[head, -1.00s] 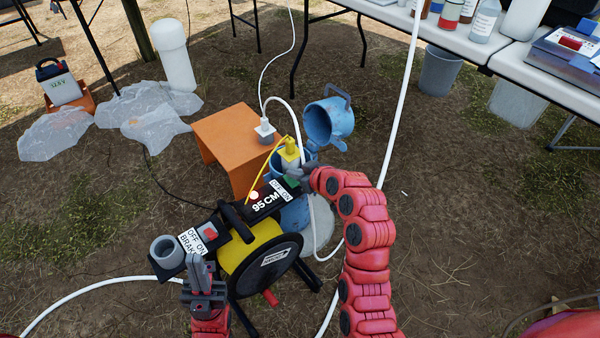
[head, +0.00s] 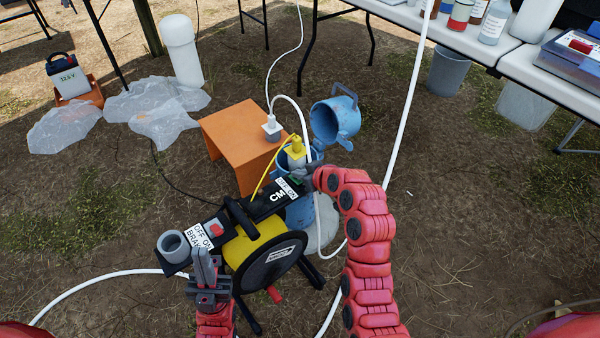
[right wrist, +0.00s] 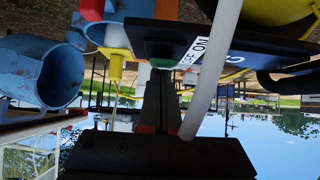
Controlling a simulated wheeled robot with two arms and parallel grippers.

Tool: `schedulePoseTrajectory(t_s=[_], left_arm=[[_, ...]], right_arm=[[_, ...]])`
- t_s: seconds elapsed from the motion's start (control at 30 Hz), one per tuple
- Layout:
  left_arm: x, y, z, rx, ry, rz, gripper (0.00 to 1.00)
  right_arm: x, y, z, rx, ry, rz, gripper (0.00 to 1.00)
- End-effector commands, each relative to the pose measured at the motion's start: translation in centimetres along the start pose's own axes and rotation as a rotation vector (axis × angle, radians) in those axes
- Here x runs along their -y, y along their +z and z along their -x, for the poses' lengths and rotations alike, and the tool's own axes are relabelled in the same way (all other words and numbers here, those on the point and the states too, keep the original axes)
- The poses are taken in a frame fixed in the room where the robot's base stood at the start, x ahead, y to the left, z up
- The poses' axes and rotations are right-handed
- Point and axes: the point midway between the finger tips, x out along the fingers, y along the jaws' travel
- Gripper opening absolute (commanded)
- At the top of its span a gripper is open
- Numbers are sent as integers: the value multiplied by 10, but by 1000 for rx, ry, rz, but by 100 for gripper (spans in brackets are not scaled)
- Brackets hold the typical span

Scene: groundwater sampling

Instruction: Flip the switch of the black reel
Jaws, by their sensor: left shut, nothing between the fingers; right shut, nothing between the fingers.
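The black reel (head: 272,262) has a yellow drum and stands on the ground at lower centre. Its black top panel (head: 262,207) carries an OFF ON label, "CM" lettering and a green switch (head: 294,181) at the far end. My right gripper (head: 306,173) is shut and empty at that end. In the right wrist view its fingertips (right wrist: 160,72) are close by the green switch (right wrist: 160,63); I cannot tell if they touch. My left gripper (head: 205,258) is shut and empty beside the reel's near end, by the red brake switch (head: 215,229).
A white hose (head: 402,120) runs down past my right arm. An orange stool (head: 235,140) and a blue canister with its lid (head: 330,120) open stand behind the reel. Plastic sheets (head: 165,120) lie at left. A table (head: 465,45) stands at upper right.

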Motion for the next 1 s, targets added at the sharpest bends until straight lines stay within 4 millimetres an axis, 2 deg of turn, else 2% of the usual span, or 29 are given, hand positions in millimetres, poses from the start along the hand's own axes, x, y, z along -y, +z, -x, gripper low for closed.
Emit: schedulePoseTrajectory(t_s=[0.3, 0.7, 0.87, 0.97, 1.0], left_arm=[[0, 0, -4, 0, 0, 0, 0], [0, 0, -3, 5, -6, 2, 0], [1, 0, -17, 15, -19, 6, 0], [2, 1, -28, 26, -37, 11, 0], [2, 1, -28, 28, -39, 12, 0]], right_arm=[[0, -13, -7, -2, 0, 2, 0], [0, -13, -8, -2, 0, 1, 0], [-1, -37, 2, -3, 1, 1, 0], [-1, -59, 10, -2, 0, 2, 0], [-2, -60, 17, -2, 2, 1, 0]])
